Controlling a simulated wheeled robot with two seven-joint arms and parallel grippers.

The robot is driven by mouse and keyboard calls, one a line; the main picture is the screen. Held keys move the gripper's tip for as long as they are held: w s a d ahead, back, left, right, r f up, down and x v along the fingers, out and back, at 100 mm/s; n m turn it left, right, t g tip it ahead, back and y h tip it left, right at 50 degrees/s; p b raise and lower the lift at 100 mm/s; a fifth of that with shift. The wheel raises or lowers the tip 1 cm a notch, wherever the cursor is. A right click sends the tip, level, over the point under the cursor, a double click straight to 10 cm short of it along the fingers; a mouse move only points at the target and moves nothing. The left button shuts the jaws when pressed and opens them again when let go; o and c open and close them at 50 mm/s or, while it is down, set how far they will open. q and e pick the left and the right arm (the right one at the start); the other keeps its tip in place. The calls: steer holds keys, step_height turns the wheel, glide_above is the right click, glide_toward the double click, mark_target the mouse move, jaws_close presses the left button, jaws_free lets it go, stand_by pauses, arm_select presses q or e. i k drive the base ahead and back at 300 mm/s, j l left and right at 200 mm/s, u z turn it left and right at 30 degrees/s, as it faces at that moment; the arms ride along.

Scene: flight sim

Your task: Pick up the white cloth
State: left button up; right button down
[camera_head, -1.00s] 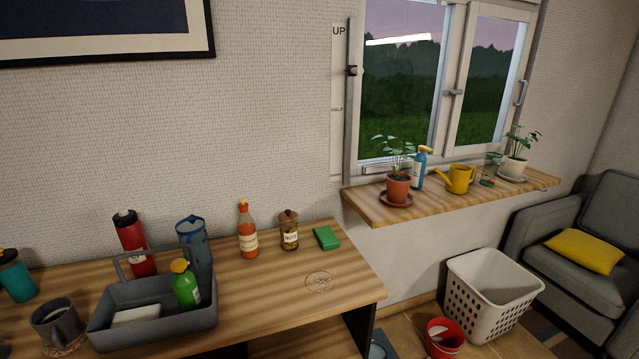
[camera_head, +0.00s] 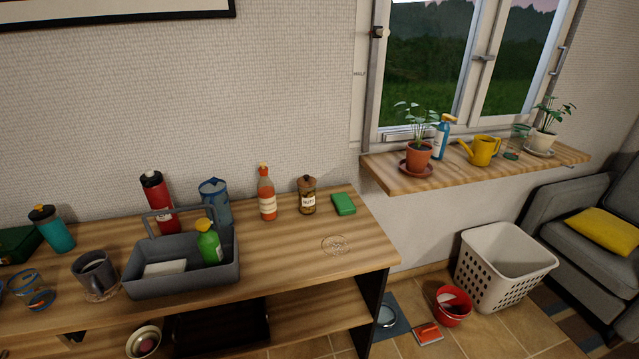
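A white block-like item (camera_head: 165,268) lies in the left part of the grey caddy (camera_head: 190,282) on the wooden counter. It may be the white cloth, folded, but I cannot tell for certain. A green bottle with a yellow top (camera_head: 209,243) stands beside it in the caddy's right part. The caddy's handle rises at its back. Neither of my grippers shows in the view.
A grey mug (camera_head: 96,272) stands left of the caddy. A red flask (camera_head: 158,204), a blue pitcher (camera_head: 215,201), a sauce bottle (camera_head: 267,195) and a jar (camera_head: 307,196) stand behind. The counter's right end is mostly clear. A white basket (camera_head: 502,268) and red bucket (camera_head: 452,308) stand on the floor.

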mark_target(181, 266)
steer(key=u, duration=1.3)
